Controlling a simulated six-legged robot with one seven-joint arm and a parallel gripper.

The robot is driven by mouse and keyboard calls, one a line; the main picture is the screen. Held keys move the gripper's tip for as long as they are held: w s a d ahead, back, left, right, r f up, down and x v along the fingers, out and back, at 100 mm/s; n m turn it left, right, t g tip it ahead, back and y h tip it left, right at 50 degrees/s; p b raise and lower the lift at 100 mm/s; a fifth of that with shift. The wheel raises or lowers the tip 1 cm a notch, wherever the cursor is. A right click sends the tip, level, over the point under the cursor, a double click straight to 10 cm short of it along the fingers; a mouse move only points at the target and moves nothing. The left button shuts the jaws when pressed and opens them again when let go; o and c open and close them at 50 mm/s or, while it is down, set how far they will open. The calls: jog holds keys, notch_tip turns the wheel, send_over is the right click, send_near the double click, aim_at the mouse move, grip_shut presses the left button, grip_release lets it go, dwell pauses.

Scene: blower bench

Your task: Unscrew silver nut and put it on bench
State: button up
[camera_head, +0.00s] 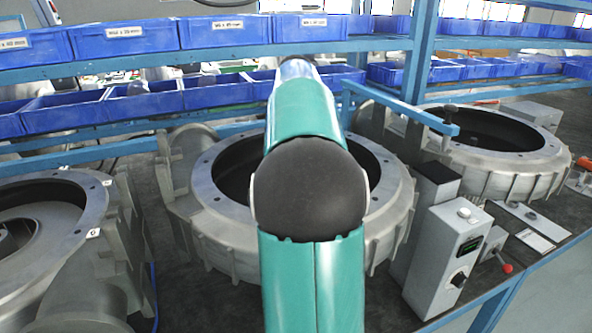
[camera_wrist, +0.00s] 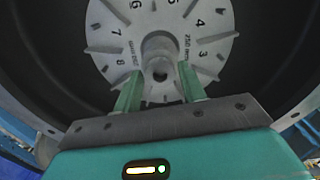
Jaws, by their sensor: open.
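In the wrist view, a grey numbered impeller disc (camera_wrist: 105,35) with raised ribs sits inside the dark round opening of a blower housing. A round metal hub (camera_wrist: 160,45) stands out from its middle. A small round end with a dark centre shows there, but I cannot tell clearly whether this is the silver nut. My gripper (camera_wrist: 160,85) is open, its two green fingers apart on the left and right below the hub's end, with nothing visibly held. In the head view, my arm covers the middle of the centre blower housing (camera_head: 212,215) and hides my gripper.
More grey housings stand left (camera_head: 90,250) and right (camera_head: 490,165) on the dark bench (camera_head: 190,300). A grey control box (camera_head: 445,260) with a knob is right of the centre housing. A blue bracket (camera_head: 400,107) and shelves with blue bins (camera_head: 125,42) lie behind.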

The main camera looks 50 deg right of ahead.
jog(key=m, duration=0.7)
jog(key=shift+m, duration=0.4)
jog(key=m, duration=0.3)
jog(key=shift+m, duration=0.4)
jog(key=m, duration=0.4)
jog(key=shift+m, duration=0.3)
jog(key=shift+c, duration=0.2)
